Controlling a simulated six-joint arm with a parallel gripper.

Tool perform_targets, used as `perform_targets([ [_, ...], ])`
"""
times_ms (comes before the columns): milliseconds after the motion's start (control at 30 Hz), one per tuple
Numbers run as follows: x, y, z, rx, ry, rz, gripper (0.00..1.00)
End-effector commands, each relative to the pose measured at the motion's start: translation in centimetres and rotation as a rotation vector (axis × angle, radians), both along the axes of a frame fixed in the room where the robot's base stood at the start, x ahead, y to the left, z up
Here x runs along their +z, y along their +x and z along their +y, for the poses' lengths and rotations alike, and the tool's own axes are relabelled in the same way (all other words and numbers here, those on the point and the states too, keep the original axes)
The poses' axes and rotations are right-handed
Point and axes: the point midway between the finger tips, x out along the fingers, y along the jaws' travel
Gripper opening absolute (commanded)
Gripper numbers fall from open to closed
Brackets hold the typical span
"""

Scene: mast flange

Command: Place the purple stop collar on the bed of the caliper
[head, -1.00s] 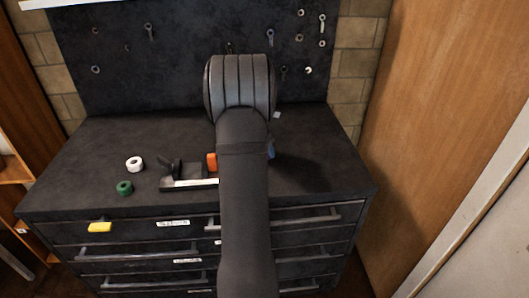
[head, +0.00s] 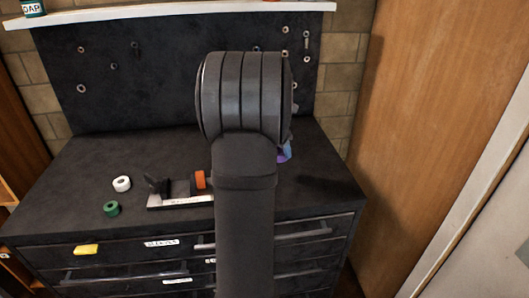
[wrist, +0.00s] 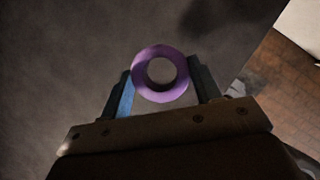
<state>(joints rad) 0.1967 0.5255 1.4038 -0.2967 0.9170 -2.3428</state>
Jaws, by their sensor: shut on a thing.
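The purple stop collar (wrist: 141,84) is a ring held between the two fingers of my gripper (wrist: 162,90) in the wrist view. Its round opening faces the camera. In the head view a small bit of purple and blue (head: 284,151) shows at the right of my arm, which hides most of my gripper. The caliper (head: 178,202) lies on the bench left of my arm, with a dark upright jaw at its left, an orange part (head: 200,180) at its right and a pale strip along its front. My arm may hide its right end. My gripper is to its right, apart from it.
A white ring (head: 122,184) and a green ring (head: 111,208) lie on the bench left of the caliper. A dark pegboard (head: 150,75) stands behind. The bench's right side looks clear.

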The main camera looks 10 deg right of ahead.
Motion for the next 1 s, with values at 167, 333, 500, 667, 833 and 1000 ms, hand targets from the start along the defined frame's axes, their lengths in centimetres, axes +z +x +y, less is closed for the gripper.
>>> perform_targets([
  [167, 0.8, -0.8, -1.0, 0.000, -0.001, -0.001, 0.34],
  [333, 0.9, -0.8, -0.9, -0.025, 0.000, 0.000, 0.34],
  [500, 0.8, -0.5, 0.3, -0.148, -0.002, -0.001, 0.34],
  [667, 0.6, -0.2, 2.1, -0.352, -0.002, -0.001, 0.34],
  [833, 0.4, 0.1, 4.3, -0.600, -0.003, 0.000, 0.34],
  [1000, 0.3, 0.3, 6.6, -0.874, -0.003, 0.000, 0.34],
])
